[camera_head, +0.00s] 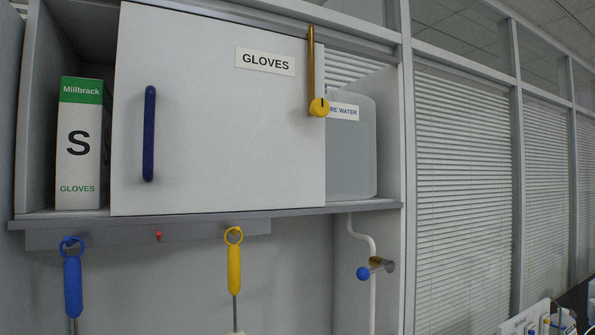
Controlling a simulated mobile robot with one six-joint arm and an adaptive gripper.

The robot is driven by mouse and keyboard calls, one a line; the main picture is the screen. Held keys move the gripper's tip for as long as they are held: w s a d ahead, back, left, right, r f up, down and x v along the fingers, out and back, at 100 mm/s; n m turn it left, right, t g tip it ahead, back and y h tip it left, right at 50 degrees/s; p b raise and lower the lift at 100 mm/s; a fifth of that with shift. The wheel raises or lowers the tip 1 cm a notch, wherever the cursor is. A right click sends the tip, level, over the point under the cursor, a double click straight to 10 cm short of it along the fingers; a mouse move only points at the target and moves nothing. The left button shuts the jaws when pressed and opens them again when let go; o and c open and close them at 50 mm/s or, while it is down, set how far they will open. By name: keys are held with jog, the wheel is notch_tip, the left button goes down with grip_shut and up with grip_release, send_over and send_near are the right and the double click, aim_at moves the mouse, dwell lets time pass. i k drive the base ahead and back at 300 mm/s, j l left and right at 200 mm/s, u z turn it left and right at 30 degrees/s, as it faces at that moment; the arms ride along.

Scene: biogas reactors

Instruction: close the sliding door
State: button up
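The sliding door (225,135) is a pale grey panel on a wall cabinet, marked with a "GLOVES" label (265,61). It has an upright dark blue handle (149,134) near its left edge. The door covers the middle of the cabinet. To its left an open gap shows a white and green box of Millbrack size S gloves (82,145). To its right a grey container (352,145) shows, its "...RE WATER" label partly hidden. My gripper is not in view.
Below the shelf edge (300,209) hang a blue-handled tool (72,285) and a yellow-handled tool (234,268). A pipe with a blue-knobbed valve (363,273) stands right. Blinds (460,190) fill the right wall.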

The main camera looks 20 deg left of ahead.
aim_at(209, 114)
jog(key=u, duration=1.5)
